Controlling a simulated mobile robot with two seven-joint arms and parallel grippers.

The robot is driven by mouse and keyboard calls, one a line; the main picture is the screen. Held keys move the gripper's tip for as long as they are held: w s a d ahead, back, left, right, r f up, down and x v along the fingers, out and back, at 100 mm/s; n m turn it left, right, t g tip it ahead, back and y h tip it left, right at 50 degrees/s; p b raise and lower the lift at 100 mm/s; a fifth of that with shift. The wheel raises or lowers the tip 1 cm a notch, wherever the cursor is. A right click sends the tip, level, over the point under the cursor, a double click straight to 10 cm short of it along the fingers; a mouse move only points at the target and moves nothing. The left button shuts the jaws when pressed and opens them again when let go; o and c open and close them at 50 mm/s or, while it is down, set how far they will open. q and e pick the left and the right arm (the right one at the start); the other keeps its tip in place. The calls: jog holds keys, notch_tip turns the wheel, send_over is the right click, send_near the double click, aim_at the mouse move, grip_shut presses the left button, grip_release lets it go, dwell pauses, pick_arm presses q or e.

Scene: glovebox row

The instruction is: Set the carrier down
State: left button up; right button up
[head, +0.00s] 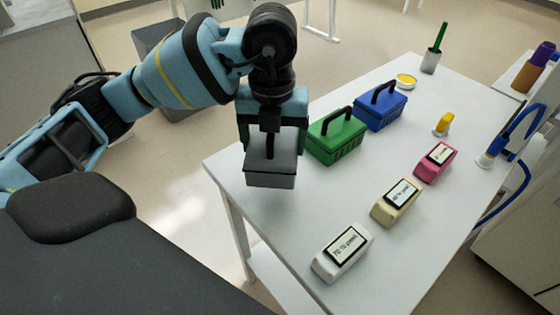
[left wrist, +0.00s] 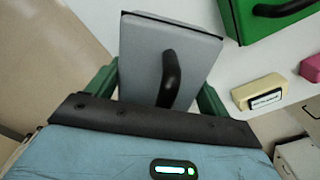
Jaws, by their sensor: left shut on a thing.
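My left gripper (head: 271,130) reaches over the left edge of the white table (head: 300,215). It is shut on the black handle of a grey carrier (head: 270,180), which hangs below it. In the left wrist view the grey carrier (left wrist: 165,55) lies between my green fingers, its black handle (left wrist: 170,78) running toward the palm. The carrier is beside the green carrier (head: 336,138), apart from it. I cannot tell whether its underside touches the table. My right gripper is not in view.
A blue carrier (head: 380,106) stands behind the green one. White (head: 342,252), cream (head: 396,203) and pink (head: 435,161) labelled devices line the table's right side. A yellow item (head: 443,124), a yellow-topped dish (head: 406,81) and a cup with a green stick (head: 431,62) stand farther back.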

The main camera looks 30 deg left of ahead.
pick_arm(q)
jog(key=shift+f, duration=3.15)
jog(key=shift+f, duration=0.15)
jog(key=o, duration=1.2)
jog(key=shift+o, duration=0.2)
notch_tip(320, 180, up, 12)
jog(key=shift+r+p, duration=0.15)
jog(key=shift+p, duration=0.3)
